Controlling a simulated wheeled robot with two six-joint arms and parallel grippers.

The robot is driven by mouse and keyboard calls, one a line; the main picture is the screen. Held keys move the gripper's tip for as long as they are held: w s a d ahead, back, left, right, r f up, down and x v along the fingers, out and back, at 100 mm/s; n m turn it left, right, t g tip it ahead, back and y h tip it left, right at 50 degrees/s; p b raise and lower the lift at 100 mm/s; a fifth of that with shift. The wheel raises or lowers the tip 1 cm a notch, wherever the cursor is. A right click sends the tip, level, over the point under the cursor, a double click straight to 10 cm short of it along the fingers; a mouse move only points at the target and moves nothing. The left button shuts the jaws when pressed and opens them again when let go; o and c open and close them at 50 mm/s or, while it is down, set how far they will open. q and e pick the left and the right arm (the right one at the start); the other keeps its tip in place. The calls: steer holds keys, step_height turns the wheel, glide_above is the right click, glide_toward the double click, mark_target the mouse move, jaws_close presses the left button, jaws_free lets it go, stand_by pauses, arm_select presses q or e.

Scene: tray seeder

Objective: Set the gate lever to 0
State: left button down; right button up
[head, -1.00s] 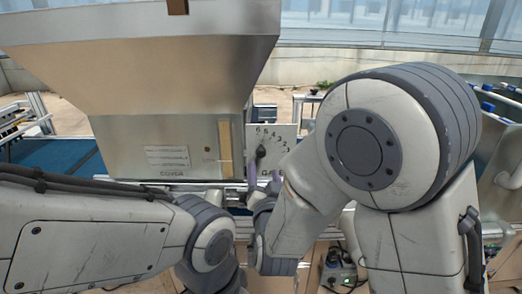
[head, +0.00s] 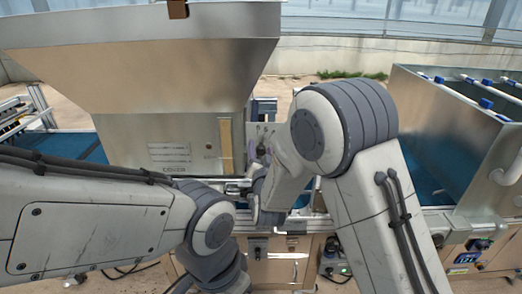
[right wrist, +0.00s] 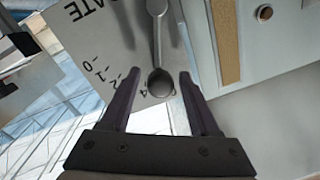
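The gate lever (right wrist: 158,35) is a grey metal arm with a round dark knob (right wrist: 160,82) at its end. It sits on a pale scale plate (right wrist: 110,40) marked GATE. In the right wrist view 0, 1, 2 and 4 are readable; the knob is just past the 4, away from the 0. My right gripper (right wrist: 158,77) is open, one finger on each side of the knob, with visible gaps. In the head view my right gripper (head: 258,158) is at the plate (head: 265,130), and the lever is mostly hidden. My left gripper is not in view.
The steel hopper body (head: 185,130) stands directly left of the plate. A yellowish strip (head: 225,140) runs down its face. A blue belt (head: 75,147) lies at the left. An open metal bin (head: 440,130) stands at the right, and a control box (head: 465,258) sits below it.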

jaws_close()
stand_by(1.2)
